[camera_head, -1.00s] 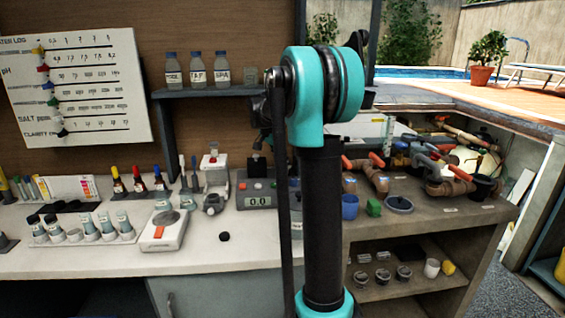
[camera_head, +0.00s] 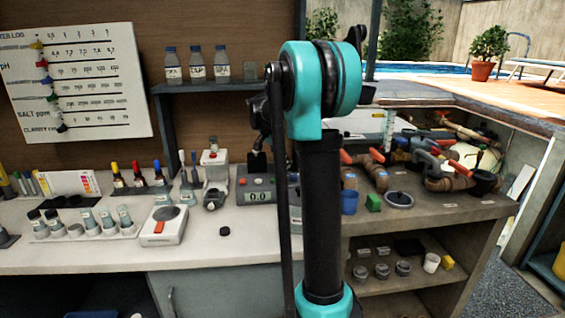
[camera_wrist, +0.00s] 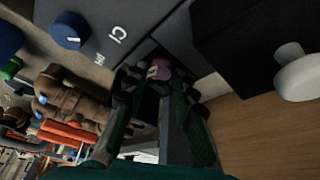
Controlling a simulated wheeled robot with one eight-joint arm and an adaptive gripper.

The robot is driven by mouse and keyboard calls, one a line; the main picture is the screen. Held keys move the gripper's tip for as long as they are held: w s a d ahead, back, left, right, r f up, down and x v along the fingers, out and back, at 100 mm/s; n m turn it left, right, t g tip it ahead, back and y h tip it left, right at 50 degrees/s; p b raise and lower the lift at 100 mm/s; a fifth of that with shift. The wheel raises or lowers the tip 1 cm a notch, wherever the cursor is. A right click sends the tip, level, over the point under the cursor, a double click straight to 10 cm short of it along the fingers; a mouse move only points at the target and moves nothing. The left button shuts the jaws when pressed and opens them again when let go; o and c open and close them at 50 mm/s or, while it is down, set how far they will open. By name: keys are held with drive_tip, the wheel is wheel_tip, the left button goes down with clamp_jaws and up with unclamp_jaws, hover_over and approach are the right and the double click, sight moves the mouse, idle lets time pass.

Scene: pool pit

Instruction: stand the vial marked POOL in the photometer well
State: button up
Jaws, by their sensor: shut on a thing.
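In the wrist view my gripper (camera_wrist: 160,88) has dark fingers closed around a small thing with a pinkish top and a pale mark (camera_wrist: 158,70). Its lettering cannot be read, so I cannot tell if it is the POOL vial. In the head view my arm hides most of the gripper. The grey photometer (camera_head: 258,196) with a 0.0 display stands on the bench, left of my arm. Its well cannot be made out. Several small vials stand in a white rack (camera_head: 88,236) at the left. Three labelled bottles (camera_head: 197,66) stand on the shelf.
A white instrument with a round grey plate (camera_head: 163,227) and a small black disc (camera_head: 224,231) lie on the bench front. Dropper bottles (camera_head: 139,178) stand behind. In the wrist view a grey panel marked Cl and pH (camera_wrist: 110,55) and a black block (camera_wrist: 240,45) flank my gripper.

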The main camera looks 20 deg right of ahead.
drive_tip(key=o, duration=1.1)
drive_tip(key=shift+c, duration=0.2)
drive_tip(key=shift+r, duration=3.5)
drive_tip(key=shift+s, duration=0.1)
